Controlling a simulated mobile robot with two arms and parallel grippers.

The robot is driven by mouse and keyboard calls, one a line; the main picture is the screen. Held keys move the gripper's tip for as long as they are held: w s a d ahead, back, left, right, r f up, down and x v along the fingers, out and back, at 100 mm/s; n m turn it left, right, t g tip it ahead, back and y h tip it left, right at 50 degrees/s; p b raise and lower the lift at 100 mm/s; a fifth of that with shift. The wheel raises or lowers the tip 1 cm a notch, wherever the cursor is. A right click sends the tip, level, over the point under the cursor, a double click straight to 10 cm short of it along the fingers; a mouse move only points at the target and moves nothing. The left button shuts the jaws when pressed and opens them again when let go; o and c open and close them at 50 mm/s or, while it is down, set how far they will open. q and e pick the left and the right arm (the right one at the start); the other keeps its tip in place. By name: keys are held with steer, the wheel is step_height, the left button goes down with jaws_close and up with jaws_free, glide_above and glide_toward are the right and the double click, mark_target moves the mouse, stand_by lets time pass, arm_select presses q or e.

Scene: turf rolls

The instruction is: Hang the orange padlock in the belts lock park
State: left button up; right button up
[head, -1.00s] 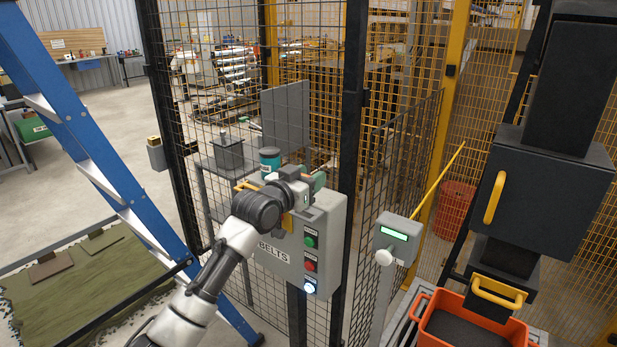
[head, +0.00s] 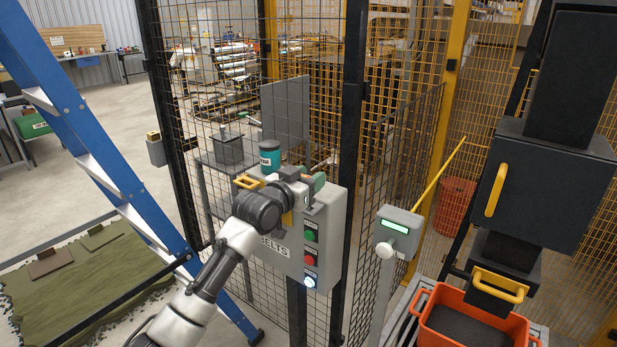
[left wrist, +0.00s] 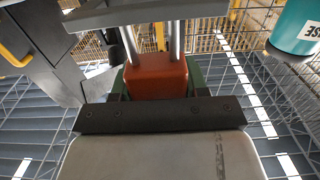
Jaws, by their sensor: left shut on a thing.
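The orange padlock (left wrist: 157,75) is upright in the left wrist view, its silver shackle running up to a grey plate (left wrist: 150,12) at the top edge. My left gripper (left wrist: 155,85) is shut on its body, with green fingers at either side. I cannot tell whether the shackle is hooked on anything. In the head view my left gripper (head: 308,190) is at the top of the grey BELTS box (head: 327,235) and hides the padlock. The lock park cannot be made out clearly. My right gripper is not in view.
A teal container (head: 270,156) is just behind my gripper and also shows in the left wrist view (left wrist: 296,30). Black mesh fencing (head: 215,80) surrounds the box. A blue ladder (head: 85,130) stands left, a grey post box (head: 397,235) right, an orange crate (head: 425,325) lower right.

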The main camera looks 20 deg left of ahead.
arm_select(q)
steer(key=shift+f+b, duration=0.85)
steer(key=shift+f, duration=0.65)
steer(key=o, duration=1.1)
steer(key=shift+c, duration=0.2)
steer(key=shift+s+a+f, duration=0.1)
steer(key=shift+s+a, duration=0.1)
steer(key=shift+s, duration=0.3)
steer(key=b+v, duration=0.3)
steer(key=v, duration=0.6)
steer(key=shift+s, duration=0.35)
steer(key=shift+a, duration=0.1)
